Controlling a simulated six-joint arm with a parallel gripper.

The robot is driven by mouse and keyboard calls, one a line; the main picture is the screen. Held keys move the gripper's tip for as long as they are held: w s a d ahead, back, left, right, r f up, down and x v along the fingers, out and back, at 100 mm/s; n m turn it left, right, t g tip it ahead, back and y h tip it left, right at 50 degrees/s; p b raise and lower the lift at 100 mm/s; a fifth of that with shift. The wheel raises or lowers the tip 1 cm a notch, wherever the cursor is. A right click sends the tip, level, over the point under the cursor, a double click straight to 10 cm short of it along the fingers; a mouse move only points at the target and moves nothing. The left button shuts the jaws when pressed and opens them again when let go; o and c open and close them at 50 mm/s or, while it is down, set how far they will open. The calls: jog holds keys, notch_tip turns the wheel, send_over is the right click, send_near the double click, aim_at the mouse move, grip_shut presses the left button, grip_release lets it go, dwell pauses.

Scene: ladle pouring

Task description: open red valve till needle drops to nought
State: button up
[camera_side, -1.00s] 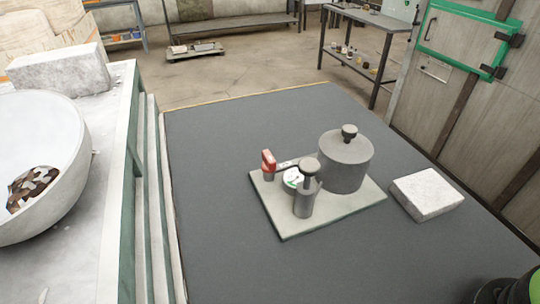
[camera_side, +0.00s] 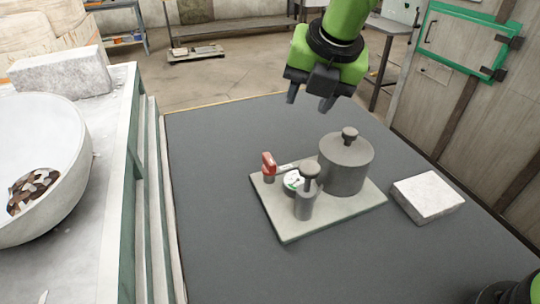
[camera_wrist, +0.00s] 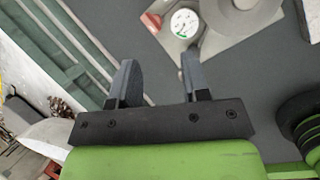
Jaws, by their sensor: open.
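The red valve handle (camera_side: 268,163) stands at the back left corner of a pale base plate (camera_side: 285,228) on the dark table. It also shows in the wrist view (camera_wrist: 152,21). A white round gauge (camera_side: 293,181) sits beside it, partly hidden by a grey cylinder with a knobbed top (camera_side: 306,203); its needle is too small to read in the side view. The gauge face is clearer in the wrist view (camera_wrist: 184,23). A larger grey lidded pot (camera_side: 344,165) stands on the plate's right. My gripper (camera_side: 309,101) is open and empty, above and behind the plate, apart from the valve.
A pale stone block (camera_side: 427,194) lies right of the plate. A white bowl (camera_side: 70,150) with brown pieces stands on the left bench, near another stone block (camera_side: 62,73). The dark table is clear left of and in front of the plate.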

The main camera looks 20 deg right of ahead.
aim_at(270, 158)
jog(key=w+a+f+n, duration=0.1)
jog(key=f+n, duration=0.1)
jog(key=f, duration=0.3)
jog(key=w+a+f+n, duration=0.2)
jog(key=f, duration=0.3)
jog(key=w+a+f+n, duration=0.1)
jog(key=w+f+n, duration=0.1)
jog(key=f, duration=0.3)
jog(key=shift+w+a+f+n, duration=0.1)
jog(key=shift+a+f+n, duration=0.1)
jog(key=shift+n, duration=0.1)
